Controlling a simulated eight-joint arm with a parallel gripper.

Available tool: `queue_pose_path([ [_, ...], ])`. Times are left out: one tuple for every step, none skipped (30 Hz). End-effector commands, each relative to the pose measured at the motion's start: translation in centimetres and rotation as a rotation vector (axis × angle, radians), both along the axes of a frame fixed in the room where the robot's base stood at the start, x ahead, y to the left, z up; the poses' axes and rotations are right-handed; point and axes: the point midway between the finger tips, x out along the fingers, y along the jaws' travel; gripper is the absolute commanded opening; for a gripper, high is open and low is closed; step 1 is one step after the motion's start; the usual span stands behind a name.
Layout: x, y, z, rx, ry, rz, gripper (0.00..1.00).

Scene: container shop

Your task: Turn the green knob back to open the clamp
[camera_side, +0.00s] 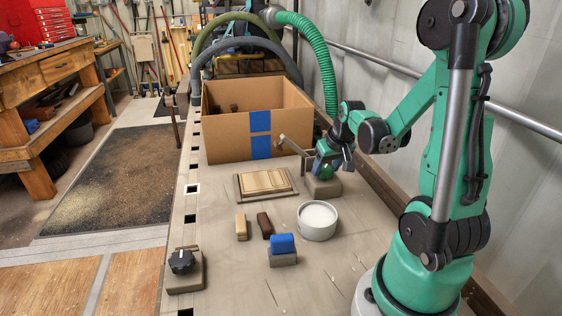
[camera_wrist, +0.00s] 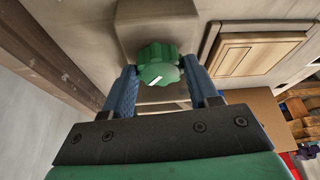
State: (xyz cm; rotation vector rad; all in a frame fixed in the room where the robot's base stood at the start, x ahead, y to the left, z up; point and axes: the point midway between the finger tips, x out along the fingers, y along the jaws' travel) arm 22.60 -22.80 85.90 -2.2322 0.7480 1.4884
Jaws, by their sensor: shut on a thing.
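The green knob (camera_wrist: 157,62), ribbed with a white mark on its face, sits on a grey-brown clamp block (camera_wrist: 150,18) in the wrist view. My gripper (camera_wrist: 160,72) has one blue finger on each side of the knob and is shut on it. In the side view, my gripper (camera_side: 325,170) is low over the block (camera_side: 323,188), behind the white bowl. It hides most of the knob there. A thin bar with a small head (camera_side: 291,146) shows just left of my gripper; I cannot tell whether it presses on anything.
A framed wooden panel (camera_side: 240,190) lies left of the block, with a cardboard box (camera_side: 227,140) behind. The bench's front middle is fairly clear.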

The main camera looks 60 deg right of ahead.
Motion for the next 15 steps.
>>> queue_pose_path([
  [-0.06, -0.1, -0.01, 0.0, 0.0, 0.042, 0.01],
  [-0.07, -0.11, -0.01, 0.0, 0.0, 0.069, 0.01],
  [-0.1, -0.15, -0.01, 0.0, 0.0, 0.107, 0.01],
  [-0.1, -0.16, -0.01, 0.001, 0.0, 0.136, 0.01],
  [-0.1, -0.18, -0.01, 0.001, 0.0, 0.163, 0.01],
  [-0.1, -0.2, -0.02, 0.001, 0.0, 0.199, 0.01],
  [-0.11, -0.23, -0.01, 0.0, -0.001, 0.225, 0.01],
  [-0.13, -0.25, -0.01, 0.0, 0.001, 0.251, 0.01],
  [-0.12, -0.24, -0.01, 0.001, 0.0, 0.285, 0.01],
  [-0.13, -0.25, -0.02, 0.001, 0.001, 0.31, 0.01],
  [-0.13, -0.28, -0.02, 0.0, 0.001, 0.332, 0.01],
  [-0.14, -0.3, -0.01, 0.0, 0.0, 0.362, 0.01],
  [-0.15, -0.32, -0.02, 0.0, 0.0, 0.383, 0.01],
  [-0.15, -0.32, -0.02, 0.0, 0.002, 0.404, 0.01],
  [-0.13, -0.33, -0.03, -0.001, 0.001, 0.43, 0.01],
])
